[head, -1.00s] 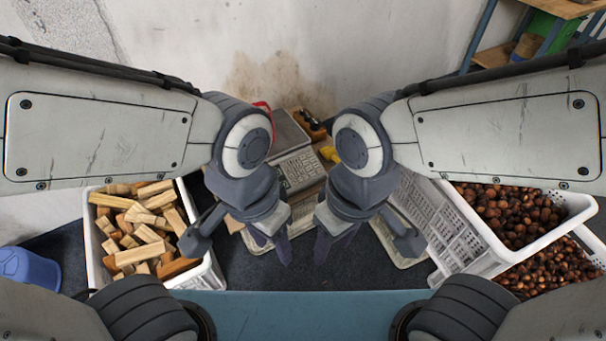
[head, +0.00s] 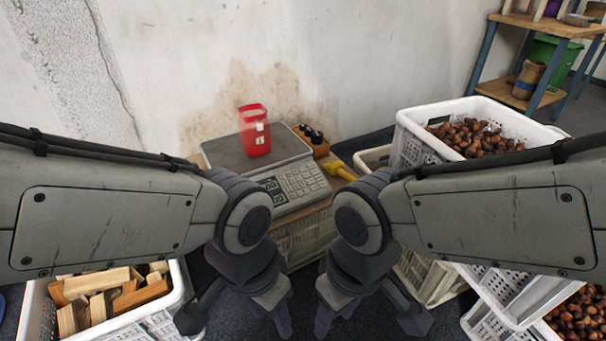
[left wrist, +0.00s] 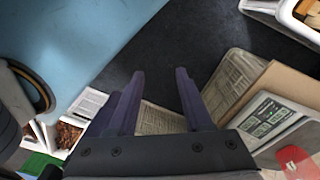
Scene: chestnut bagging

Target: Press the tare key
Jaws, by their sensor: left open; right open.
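The scale (head: 275,175) stands on a low stand against the stained wall in the head view. Its grey weighing plate is at the back and its keypad (head: 303,179) and display (head: 271,187) face me; key labels are too small to read. A red bag or container (head: 254,131) stands on the plate. My left gripper (head: 280,318) is open and empty, in front of and below the scale, pointing down. My right gripper (head: 325,318) is open and empty beside it. In the left wrist view my left gripper (left wrist: 160,85) is open above the dark floor.
A crate of wood blocks (head: 38,308) is at left. White crates with chestnuts (head: 480,105) are stacked at right. A yellow tool (head: 341,170) and a holder with dark items (head: 314,143) sit right of the scale. Shelving (head: 545,65) stands at the back right.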

